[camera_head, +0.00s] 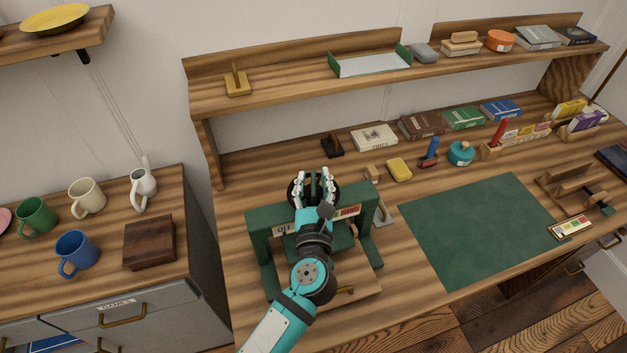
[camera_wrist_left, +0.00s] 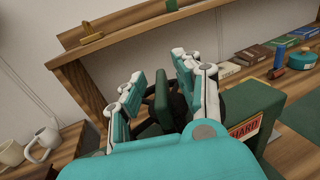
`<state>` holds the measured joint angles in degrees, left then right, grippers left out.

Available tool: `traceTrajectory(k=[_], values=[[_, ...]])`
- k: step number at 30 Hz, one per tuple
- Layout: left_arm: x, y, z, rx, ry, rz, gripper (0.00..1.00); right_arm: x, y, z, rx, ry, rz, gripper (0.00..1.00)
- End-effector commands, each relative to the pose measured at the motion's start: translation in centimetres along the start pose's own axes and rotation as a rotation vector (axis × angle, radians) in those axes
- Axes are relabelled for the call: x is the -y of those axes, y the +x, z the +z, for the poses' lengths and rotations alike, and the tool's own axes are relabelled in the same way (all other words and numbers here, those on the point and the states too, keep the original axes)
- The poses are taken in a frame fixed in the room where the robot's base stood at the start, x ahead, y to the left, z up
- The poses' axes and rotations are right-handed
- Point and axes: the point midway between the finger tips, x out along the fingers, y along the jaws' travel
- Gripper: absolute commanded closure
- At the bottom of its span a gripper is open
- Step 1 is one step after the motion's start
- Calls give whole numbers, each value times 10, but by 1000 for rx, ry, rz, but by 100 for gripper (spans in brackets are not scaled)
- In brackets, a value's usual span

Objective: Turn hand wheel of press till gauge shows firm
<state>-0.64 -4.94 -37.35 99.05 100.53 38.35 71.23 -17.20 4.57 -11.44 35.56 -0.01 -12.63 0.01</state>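The green press (camera_head: 258,226) stands at the front left of the bench. Its dark hand wheel (camera_head: 294,193) is on top, mostly covered by my left gripper (camera_head: 314,178). The gripper's white-tipped fingers are apart over the wheel. In the left wrist view, the gripper (camera_wrist_left: 158,70) has a dark green upright piece (camera_wrist_left: 162,95) between its fingers; I cannot tell whether they touch it. The gauge (camera_head: 346,212) on the press front shows its red right end, and its middle is hidden by my wrist. "HARD" shows in the left wrist view (camera_wrist_left: 244,130). No pointer is readable. My right gripper is not in view.
A green mat (camera_head: 480,228) lies right of the press. A yellow block (camera_head: 399,169) and a blue-handled stamp (camera_head: 430,152) lie behind. A shelf (camera_head: 290,86) runs above the back. Mugs, including a blue one (camera_head: 76,252), stand on the left cabinet.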

Motion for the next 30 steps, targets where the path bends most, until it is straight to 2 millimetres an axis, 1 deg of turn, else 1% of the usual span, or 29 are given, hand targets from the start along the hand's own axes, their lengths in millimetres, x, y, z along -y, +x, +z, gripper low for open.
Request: traceTrajectory(k=[2, 9, 20, 26, 30], values=[[0, 0, 0, 0, 0, 0, 68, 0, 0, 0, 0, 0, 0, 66], [0, 0, 0, 0, 0, 0, 99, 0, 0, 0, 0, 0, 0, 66], [0, 0, 1, 1, 1, -12, 100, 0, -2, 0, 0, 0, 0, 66], [-1, 0, 3, 0, 4, -78, 100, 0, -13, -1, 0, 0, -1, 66], [-2, 0, 4, -1, 6, -169, 100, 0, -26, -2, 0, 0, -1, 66]])
